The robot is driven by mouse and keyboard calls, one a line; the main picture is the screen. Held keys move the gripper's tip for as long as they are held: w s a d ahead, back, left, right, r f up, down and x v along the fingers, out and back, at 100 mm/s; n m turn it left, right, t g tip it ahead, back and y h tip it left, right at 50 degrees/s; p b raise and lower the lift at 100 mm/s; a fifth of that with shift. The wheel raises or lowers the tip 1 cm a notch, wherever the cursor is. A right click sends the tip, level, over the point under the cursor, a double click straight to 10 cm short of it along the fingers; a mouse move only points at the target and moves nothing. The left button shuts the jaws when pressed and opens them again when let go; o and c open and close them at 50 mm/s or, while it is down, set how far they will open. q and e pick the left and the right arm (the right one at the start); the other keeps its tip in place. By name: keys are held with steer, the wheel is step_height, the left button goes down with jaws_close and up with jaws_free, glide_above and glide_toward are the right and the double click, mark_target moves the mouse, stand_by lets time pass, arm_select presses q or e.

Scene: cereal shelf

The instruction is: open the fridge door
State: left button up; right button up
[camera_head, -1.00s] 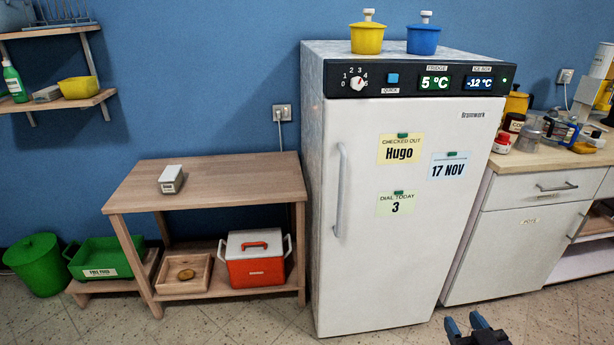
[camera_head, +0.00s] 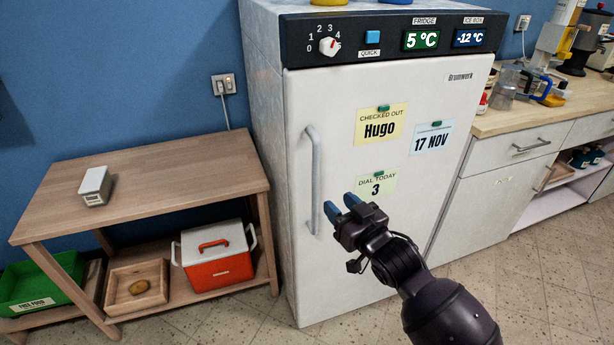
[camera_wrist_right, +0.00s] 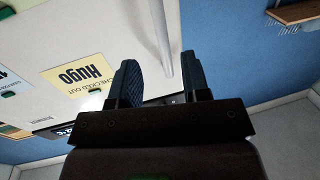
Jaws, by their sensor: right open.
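The white fridge (camera_head: 440,190) stands in the middle with its door shut. Its vertical door handle (camera_head: 315,180) is on the door's left side. My right gripper (camera_head: 341,209) is open, in front of the door just right of the handle, with blue fingertips pointing toward it. In the right wrist view the handle (camera_wrist_right: 160,50) runs down toward the space between the open fingers (camera_wrist_right: 160,85); nothing is visibly gripped. I cannot tell how far the fingers are from it. My left gripper is not in view.
A wooden table (camera_head: 150,185) stands left of the fridge, with a red and white cooler (camera_head: 216,255) on its lower shelf. A counter with drawers (camera_head: 520,150) stands right of the fridge. Notes are pinned on the door, including a yellow one (camera_head: 381,124). The floor in front is clear.

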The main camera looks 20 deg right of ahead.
mark_target(318, 183)
steer(key=x, duration=0.4)
steer(key=b+x, duration=0.1)
steer(key=x, duration=0.3)
steer(key=shift+w+a+f, duration=0.1)
steer(key=shift+w+f, duration=0.1)
steer(key=shift+w, duration=0.15)
steer(key=shift+w+a+b, duration=0.1)
steer(key=shift+w+b, duration=0.2)
steer(key=shift+w, duration=0.25)
steer(key=shift+w+r, duration=0.1)
steer(key=shift+w, duration=0.1)
jaws_close()
steer(key=shift+s, duration=0.15)
